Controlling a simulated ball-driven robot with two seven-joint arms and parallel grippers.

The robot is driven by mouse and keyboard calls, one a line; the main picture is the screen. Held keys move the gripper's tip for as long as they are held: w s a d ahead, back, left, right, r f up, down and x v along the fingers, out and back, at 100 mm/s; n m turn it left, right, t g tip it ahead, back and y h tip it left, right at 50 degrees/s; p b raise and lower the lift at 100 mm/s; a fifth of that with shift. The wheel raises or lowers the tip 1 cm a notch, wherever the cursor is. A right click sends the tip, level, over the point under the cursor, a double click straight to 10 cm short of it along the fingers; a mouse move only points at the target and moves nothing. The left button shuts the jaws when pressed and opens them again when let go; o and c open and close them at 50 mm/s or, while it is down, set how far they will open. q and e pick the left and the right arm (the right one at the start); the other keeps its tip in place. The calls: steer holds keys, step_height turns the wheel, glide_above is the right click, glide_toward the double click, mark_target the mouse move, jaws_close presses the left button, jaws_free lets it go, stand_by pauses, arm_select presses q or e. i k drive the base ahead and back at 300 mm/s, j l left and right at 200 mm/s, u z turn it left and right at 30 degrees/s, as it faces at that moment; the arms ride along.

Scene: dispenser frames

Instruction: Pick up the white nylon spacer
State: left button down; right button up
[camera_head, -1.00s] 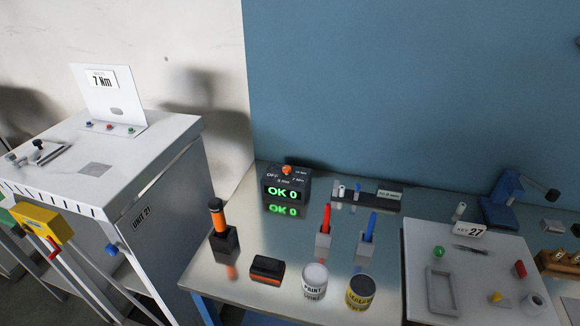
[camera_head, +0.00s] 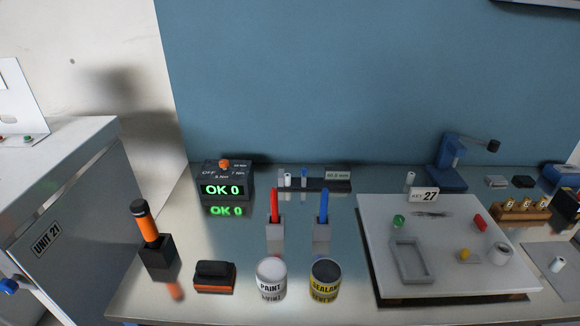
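Several small white pieces could be the white nylon spacer, and I cannot tell which from here. One white cylinder (camera_head: 288,180) stands on the dark gauge block at the back. Another white cylinder (camera_head: 410,180) stands behind the board marked 27. A thick white ring (camera_head: 502,253) sits on that board's right side. A further white cylinder (camera_head: 557,265) is on a grey plate at the far right. Neither of my grippers shows in the head view.
A bench holds the OK 0 box (camera_head: 228,180), an orange-handled tool (camera_head: 148,222) in a dark holder, red (camera_head: 274,205) and blue (camera_head: 323,205) markers, paint (camera_head: 271,279) and sealant (camera_head: 326,280) cans, and the white board (camera_head: 365,215). A grey cabinet (camera_head: 75,210) stands left.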

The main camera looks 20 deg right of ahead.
mark_target(559, 262)
steer(key=z, duration=2.6)
steer(key=i+l+u, duration=0.1)
steer(key=l, duration=0.3)
steer(key=i+l+u, duration=0.1)
steer(key=i+l, duration=0.2)
steer(key=l, duration=0.1)
